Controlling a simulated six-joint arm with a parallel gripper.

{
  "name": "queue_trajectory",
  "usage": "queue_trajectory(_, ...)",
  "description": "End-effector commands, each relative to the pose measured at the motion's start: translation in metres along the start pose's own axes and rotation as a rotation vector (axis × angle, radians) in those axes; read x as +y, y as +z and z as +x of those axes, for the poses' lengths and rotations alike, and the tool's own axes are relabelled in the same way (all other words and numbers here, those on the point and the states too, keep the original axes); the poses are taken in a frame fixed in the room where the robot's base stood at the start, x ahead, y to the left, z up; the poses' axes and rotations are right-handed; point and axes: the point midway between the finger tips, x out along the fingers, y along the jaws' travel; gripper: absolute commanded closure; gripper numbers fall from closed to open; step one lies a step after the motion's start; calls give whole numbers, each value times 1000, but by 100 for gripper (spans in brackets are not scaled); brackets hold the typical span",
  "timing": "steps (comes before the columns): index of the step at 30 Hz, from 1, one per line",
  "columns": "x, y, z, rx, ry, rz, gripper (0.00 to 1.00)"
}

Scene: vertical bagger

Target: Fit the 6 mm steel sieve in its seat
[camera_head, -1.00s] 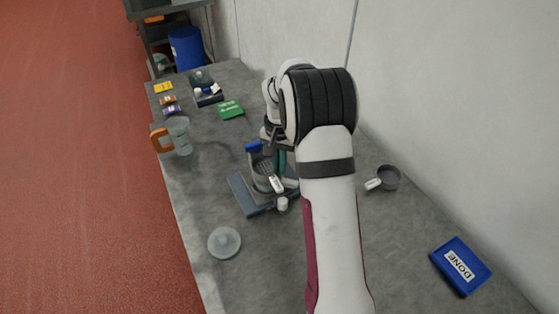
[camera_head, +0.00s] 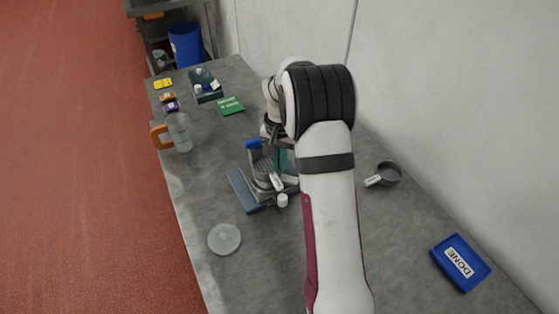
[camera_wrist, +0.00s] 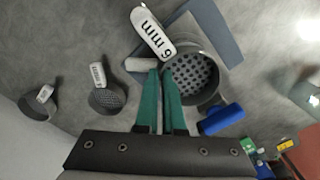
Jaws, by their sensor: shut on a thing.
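The 6 mm steel sieve (camera_wrist: 193,76) is a round perforated grey disc with a rim and a white tag reading "6 mm" (camera_wrist: 153,35). In the head view the sieve (camera_head: 263,168) is over the grey-blue base of the bagger unit (camera_head: 243,190). My gripper (camera_wrist: 163,76) has green fingers shut on the sieve at its tag side. The sieve is at the round grey holder on the base. I cannot tell whether it rests in the seat or hovers just above it. In the head view my arm partly hides the fingers.
A blue-ended part (camera_wrist: 220,118) and a white cylinder (camera_wrist: 140,65) flank the sieve. Two other tagged sieves, one nearer (camera_wrist: 108,97) and one farther (camera_wrist: 38,105), lie apart. A clear disc (camera_head: 224,239), a jug (camera_head: 179,132) and a blue DONE tray (camera_head: 460,264) stand on the bench.

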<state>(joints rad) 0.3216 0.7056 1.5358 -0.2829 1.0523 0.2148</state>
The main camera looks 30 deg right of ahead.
Motion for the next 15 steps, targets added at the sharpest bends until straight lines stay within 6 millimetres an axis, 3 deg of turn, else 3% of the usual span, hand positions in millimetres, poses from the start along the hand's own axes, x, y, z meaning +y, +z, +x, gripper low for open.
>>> queue_trajectory(15, 0, 0, 4, 0, 0, 0, 100)
